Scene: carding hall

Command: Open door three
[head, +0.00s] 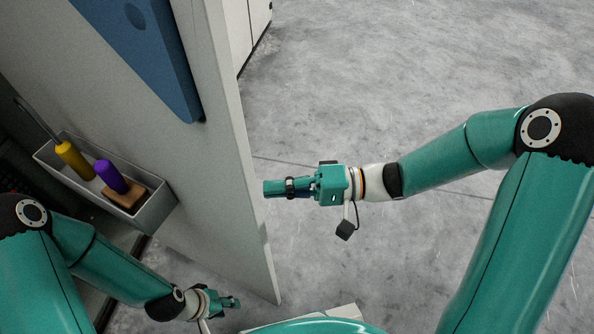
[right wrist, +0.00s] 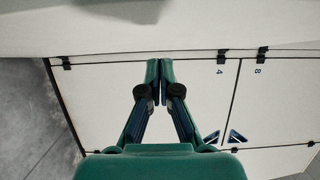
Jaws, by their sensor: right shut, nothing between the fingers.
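A pale door panel (head: 221,170) stands swung out in the head view, its inner face carrying a grey tray and a blue box; no number shows on it, so I cannot tell whether it is door three. My right gripper (head: 268,188) is shut and empty, just right of the panel's free edge. In the right wrist view its fingertips (right wrist: 160,68) meet in front of white doors marked 4 (right wrist: 110,105) and 8 (right wrist: 280,105), which look closed. My left gripper (head: 234,302) is low, near the panel's bottom edge; its finger opening is unclear.
The blue box (head: 150,55) is fixed above. White cabinets (head: 240,28) stand behind the panel. Concrete floor (head: 390,80) lies open to the right.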

